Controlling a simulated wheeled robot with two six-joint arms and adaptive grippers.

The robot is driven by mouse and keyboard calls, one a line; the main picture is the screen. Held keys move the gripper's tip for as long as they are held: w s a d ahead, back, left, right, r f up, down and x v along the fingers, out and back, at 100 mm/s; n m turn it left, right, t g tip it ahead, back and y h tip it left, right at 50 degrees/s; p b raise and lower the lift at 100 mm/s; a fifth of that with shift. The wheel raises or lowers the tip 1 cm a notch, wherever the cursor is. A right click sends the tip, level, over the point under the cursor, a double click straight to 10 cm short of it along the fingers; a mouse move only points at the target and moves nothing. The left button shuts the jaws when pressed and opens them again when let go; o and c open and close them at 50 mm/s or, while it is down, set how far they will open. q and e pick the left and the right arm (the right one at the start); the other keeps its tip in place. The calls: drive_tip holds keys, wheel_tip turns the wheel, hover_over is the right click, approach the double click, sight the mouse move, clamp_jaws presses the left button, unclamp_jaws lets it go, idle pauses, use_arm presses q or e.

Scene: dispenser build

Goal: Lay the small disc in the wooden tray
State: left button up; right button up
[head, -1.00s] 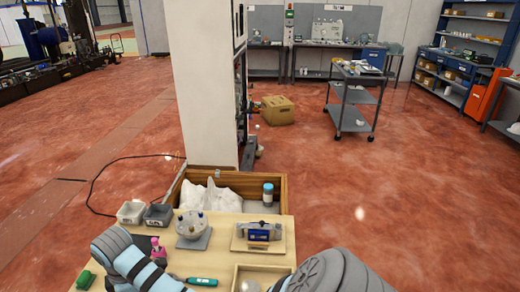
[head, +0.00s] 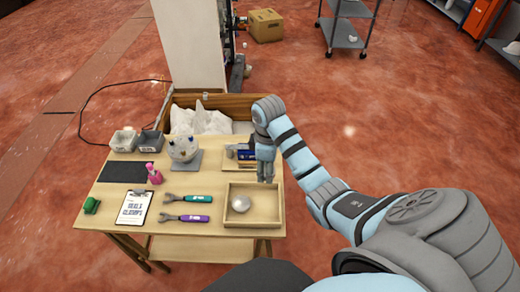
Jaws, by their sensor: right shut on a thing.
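The wooden tray (head: 233,222) is at the right front of the table. A round, pale silvery piece (head: 241,203) lies in it; I cannot tell whether it is the small disc or another part. My right gripper (head: 265,181) points down at the tray's back right edge. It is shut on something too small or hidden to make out. A dispenser-like grey round body (head: 184,148) with small knobs on top stands on a grey plate behind the tray, to the left. My left gripper is not in view.

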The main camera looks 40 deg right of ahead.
drive_tip(key=b, duration=0.5)
approach(266, 206)
use_arm(q)
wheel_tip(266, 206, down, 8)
drive_tip(key=b, duration=0.2)
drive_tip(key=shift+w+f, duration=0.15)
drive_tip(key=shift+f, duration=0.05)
use_arm(e)
wheel_tip(266, 206, down, 7)
drive_tip(key=shift+w+r, duration=0.1)
drive_tip(key=shift+r, duration=0.1)
drive_tip(key=shift+f, duration=0.15)
drive_tip(key=o, duration=1.5)
use_arm(q)
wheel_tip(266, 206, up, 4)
drive_tip(key=p, duration=0.3)
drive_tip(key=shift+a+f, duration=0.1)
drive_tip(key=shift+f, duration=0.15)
use_arm(e)
wheel_tip(266, 206, up, 12)
drive_tip(key=shift+r, duration=0.2)
drive_tip(key=shift+a, duration=0.1)
